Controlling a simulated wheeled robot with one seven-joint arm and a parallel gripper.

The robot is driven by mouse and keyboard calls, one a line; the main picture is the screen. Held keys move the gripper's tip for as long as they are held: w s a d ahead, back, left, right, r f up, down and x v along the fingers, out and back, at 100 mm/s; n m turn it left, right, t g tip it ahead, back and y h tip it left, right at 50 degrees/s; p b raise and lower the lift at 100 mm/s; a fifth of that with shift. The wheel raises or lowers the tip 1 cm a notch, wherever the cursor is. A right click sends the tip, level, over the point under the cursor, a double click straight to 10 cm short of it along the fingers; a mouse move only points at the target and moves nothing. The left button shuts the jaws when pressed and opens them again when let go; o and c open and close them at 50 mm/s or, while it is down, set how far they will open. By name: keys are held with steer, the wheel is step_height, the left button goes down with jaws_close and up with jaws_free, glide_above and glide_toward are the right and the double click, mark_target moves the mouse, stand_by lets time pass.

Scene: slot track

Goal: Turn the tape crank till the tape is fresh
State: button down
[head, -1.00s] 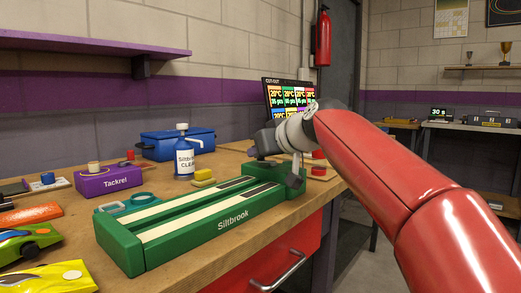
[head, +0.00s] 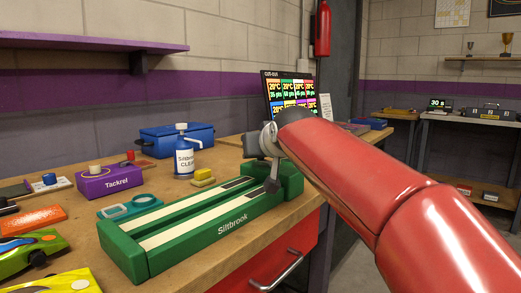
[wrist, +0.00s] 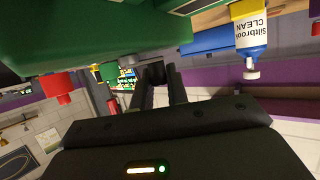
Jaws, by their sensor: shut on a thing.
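The green Siltbrook tape unit (head: 225,222) lies along the bench, with two pale tape strips (head: 185,220) that have dark patches at their far ends. My gripper (head: 272,183) is at the unit's far right end, mostly hidden in the head view by my own red arm. In the wrist view, my gripper (wrist: 163,88) has its fingers on a small dark knob (wrist: 155,72), which looks like the crank handle, beside the unit's green side (wrist: 90,35). The rest of the crank is hidden.
A purple Tackrel box (head: 110,182) and toy cars (head: 30,250) are to the left. A lit screen (head: 290,98) stands beyond.

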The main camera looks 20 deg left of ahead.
steer(key=c, duration=1.4)
jaws_free()
steer(key=v, duration=0.7)
steer(key=shift+s+d+r+b, duration=0.15)
steer(key=shift+s+d+b, duration=0.1)
steer(key=shift+s+b, duration=0.05)
